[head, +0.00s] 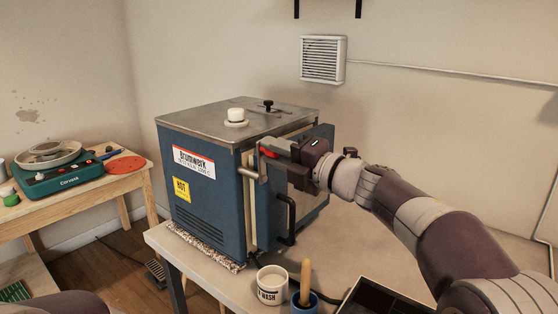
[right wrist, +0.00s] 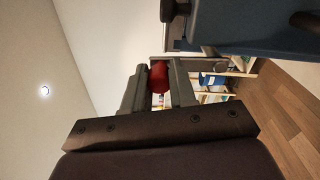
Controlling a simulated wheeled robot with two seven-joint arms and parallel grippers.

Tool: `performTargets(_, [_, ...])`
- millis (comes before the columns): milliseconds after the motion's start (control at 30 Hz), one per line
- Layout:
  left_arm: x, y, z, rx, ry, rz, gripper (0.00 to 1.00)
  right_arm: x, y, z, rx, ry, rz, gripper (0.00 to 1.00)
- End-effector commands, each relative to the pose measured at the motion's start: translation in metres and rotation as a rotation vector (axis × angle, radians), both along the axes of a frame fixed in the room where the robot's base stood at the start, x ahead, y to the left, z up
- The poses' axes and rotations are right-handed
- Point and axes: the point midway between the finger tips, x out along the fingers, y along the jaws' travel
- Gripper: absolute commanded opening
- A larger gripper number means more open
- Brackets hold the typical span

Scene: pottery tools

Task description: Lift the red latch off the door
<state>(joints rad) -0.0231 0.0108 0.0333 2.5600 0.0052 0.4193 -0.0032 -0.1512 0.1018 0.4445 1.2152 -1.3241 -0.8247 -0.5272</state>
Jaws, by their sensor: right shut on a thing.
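The blue kiln (head: 205,200) stands on the table with its door (head: 266,215) on the right side, which has a black handle (head: 288,222). The red latch (head: 268,152) is at the upper part of the door edge, next to a metal bar (head: 250,166). My right gripper (head: 276,147) reaches in from the right and is shut on the red latch. In the right wrist view the red latch (right wrist: 158,84) sits between the two fingers (right wrist: 158,92). Its far end is hidden, so I cannot tell whether it still touches the door. My left gripper is not in view.
A white cup (head: 272,285) and a pot with a wooden handle (head: 305,290) stand in front of the door. A dark tray (head: 375,300) lies at the front right. A wooden bench (head: 110,182) with a green scale (head: 62,178) is at the left.

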Motion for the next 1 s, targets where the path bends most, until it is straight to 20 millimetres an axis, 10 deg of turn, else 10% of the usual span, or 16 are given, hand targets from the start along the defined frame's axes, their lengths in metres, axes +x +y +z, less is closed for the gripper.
performTargets(600, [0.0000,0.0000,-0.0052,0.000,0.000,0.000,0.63,-0.0027,0.0023,0.0001,-0.025,-0.034,0.002,0.00])
performTargets(633, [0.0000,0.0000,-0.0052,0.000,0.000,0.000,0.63,-0.0026,0.0023,0.0000,-0.025,-0.034,0.002,0.29])
performTargets(700, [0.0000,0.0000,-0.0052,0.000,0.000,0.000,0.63,-0.0026,0.0023,0.0000,-0.024,-0.033,0.002,0.51])
performTargets(1000, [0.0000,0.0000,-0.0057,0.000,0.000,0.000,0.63,-0.0032,0.0007,-0.0004,-0.024,-0.034,0.000,0.51])
